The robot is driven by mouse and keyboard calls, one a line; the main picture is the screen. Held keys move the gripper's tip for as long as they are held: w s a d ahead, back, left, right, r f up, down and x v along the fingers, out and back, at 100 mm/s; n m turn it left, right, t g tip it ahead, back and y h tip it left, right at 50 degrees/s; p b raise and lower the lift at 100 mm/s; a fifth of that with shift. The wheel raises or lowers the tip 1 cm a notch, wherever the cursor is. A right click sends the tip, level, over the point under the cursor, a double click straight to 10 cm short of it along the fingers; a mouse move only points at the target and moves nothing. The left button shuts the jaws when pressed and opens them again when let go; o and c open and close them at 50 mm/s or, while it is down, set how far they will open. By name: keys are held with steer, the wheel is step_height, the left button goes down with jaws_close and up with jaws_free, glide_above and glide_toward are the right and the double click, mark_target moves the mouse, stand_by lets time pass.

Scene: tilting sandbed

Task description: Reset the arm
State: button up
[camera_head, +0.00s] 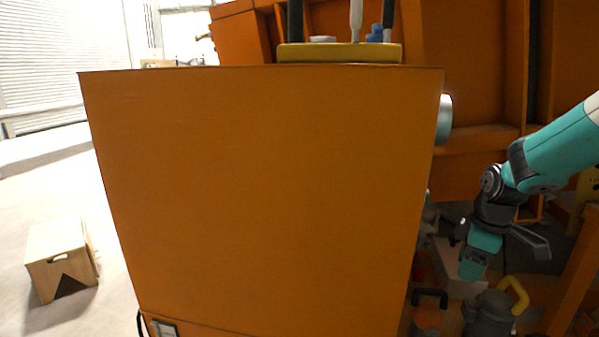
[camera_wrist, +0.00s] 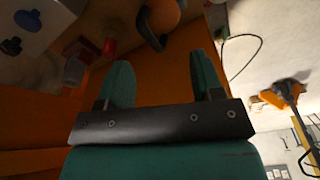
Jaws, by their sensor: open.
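My teal and dark grey arm (camera_head: 560,145) reaches in from the right edge of the head view. My gripper (camera_head: 510,262) hangs at its end, to the right of a large orange panel. In the wrist view my gripper (camera_wrist: 158,80) shows two teal fingers spread well apart. It is open, and nothing is between the fingers. An orange surface lies behind them.
The orange panel (camera_head: 260,190) fills the middle of the head view. Below my gripper stand a grey canister with a yellow handle (camera_head: 490,312) and an orange item with a black handle (camera_head: 428,315). A wooden box (camera_head: 55,262) sits on open floor at left.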

steer(key=s+a+r+m+y+p, duration=0.1)
steer(key=s+a+r+p, duration=0.3)
steer(key=s+a+r, duration=0.3)
steer(key=s+a+r+m+y+p, duration=0.1)
steer(key=s+a+r+p, duration=0.2)
steer(key=s+a+r, duration=0.55)
steer(key=s+a+r+m+y+p, duration=0.1)
steer(key=s+a+r+p, duration=0.3)
steer(key=s+r, duration=0.4)
steer(key=s+m, duration=0.1)
steer(key=s, duration=0.3)
steer(key=shift+s+a+m+g, duration=0.15)
steer(key=shift+a+m+g, duration=0.1)
steer(key=shift+m+g, duration=0.05)
